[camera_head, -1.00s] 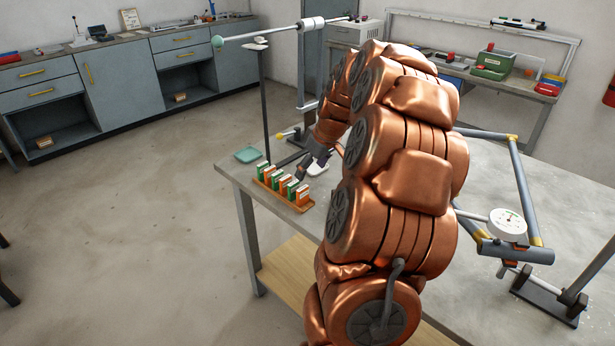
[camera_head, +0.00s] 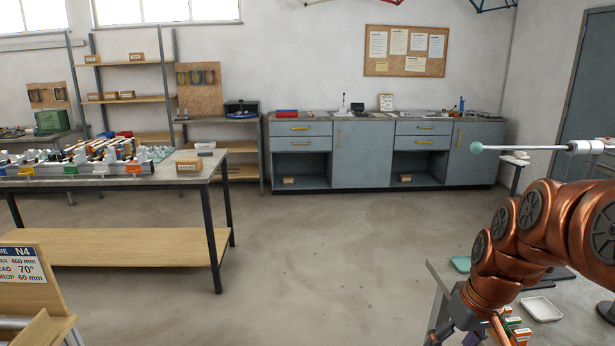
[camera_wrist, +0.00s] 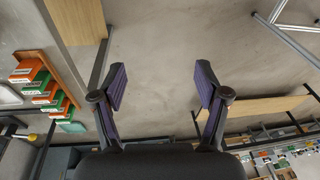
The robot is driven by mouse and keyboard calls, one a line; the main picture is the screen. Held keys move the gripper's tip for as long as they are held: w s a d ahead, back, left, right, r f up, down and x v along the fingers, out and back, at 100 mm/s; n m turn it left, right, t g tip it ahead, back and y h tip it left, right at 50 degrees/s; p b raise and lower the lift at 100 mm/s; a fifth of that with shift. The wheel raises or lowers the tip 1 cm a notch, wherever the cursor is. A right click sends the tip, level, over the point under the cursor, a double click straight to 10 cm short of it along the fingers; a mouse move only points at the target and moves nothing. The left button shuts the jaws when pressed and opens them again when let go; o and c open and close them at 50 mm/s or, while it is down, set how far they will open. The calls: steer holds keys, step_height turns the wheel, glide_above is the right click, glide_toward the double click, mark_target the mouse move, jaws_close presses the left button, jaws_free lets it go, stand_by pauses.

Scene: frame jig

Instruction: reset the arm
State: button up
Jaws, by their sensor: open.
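My copper arm reaches in at the right of the head view, bent down over the near corner of the grey table (camera_head: 560,328). My gripper (camera_wrist: 160,88) shows in the wrist view with its two dark, purple-padded fingers wide apart and nothing between them. Bare floor (camera_wrist: 150,60) lies behind the gap. In the head view only part of the gripper (camera_head: 470,338) shows at the bottom edge, beside the rack of orange and green blocks. Those blocks (camera_wrist: 40,85) stand in a row at the left of the wrist view, apart from the fingers.
A white tray (camera_head: 541,309) and a teal dish (camera_head: 460,264) lie on the table near my arm. A long workbench (camera_head: 120,183) with many parts is at left. The floor between (camera_head: 320,260) is clear.

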steer(key=s+a+f+g, duration=0.1)
steer(key=s+a, duration=0.3)
steer(key=s, duration=0.2)
steer(key=s+a+g+h, duration=0.1)
steer(key=s+a, duration=0.2)
steer(key=s, duration=0.4)
steer(key=s+a+f+g, duration=0.1)
steer(key=s+a, duration=0.3)
steer(key=s, duration=0.3)
steer(key=shift+s+a+f+m+p, duration=0.2)
steer(key=shift+a+f+m+p, duration=0.1)
steer(key=shift+m+p, duration=0.1)
